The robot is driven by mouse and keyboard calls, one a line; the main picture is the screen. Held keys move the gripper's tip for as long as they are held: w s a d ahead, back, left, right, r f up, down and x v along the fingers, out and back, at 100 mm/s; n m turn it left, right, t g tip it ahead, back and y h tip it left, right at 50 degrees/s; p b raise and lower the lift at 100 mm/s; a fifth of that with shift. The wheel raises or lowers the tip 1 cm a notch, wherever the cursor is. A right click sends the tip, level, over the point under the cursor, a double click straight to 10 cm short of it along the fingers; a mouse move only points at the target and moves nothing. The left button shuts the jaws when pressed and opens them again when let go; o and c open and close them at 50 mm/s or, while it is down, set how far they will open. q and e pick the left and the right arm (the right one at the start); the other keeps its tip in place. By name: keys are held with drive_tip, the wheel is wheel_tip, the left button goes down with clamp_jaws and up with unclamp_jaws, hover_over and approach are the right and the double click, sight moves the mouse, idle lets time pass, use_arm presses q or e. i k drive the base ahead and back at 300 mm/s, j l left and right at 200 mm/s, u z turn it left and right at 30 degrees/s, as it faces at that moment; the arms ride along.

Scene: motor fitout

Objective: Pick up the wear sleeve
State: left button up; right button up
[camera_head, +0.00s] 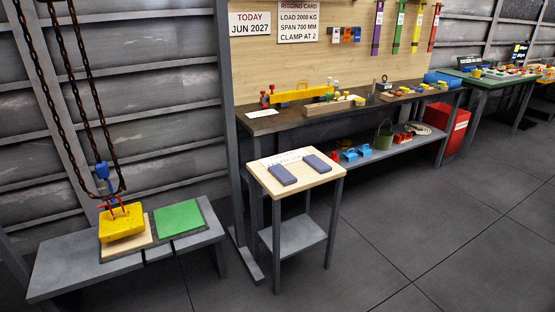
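Two flat blue-grey oblong pieces lie on the pale top of a small stand (262,171) in the middle. The left piece (283,175) and the right piece (318,163) lie apart, roughly parallel. Either may be the wear sleeve; I cannot tell which, or whether they are sleeves at all. White markings show on the stand top behind them, too small to read. Neither of my grippers is in view.
A low bench (75,271) at left bears a yellow block (121,224) under hanging chains, and a green plate (180,218). A long workbench (262,125) with many small parts runs behind the stand. A red box (452,132) stands right. Floor at front right is clear.

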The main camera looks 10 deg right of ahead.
sight(286, 178)
drive_tip(key=i+l+z, duration=0.1)
drive_tip(key=i+z, duration=0.75)
drive_tip(key=i+j+z, duration=0.15)
drive_tip(key=z, duration=0.25)
drive_tip(key=i+l, duration=0.15)
drive_tip(key=i, duration=0.2)
drive_tip(key=i+l, duration=0.15)
drive_tip(key=i, duration=0.2)
drive_tip(key=i+l+u, duration=0.1)
drive_tip(key=i, duration=0.25)
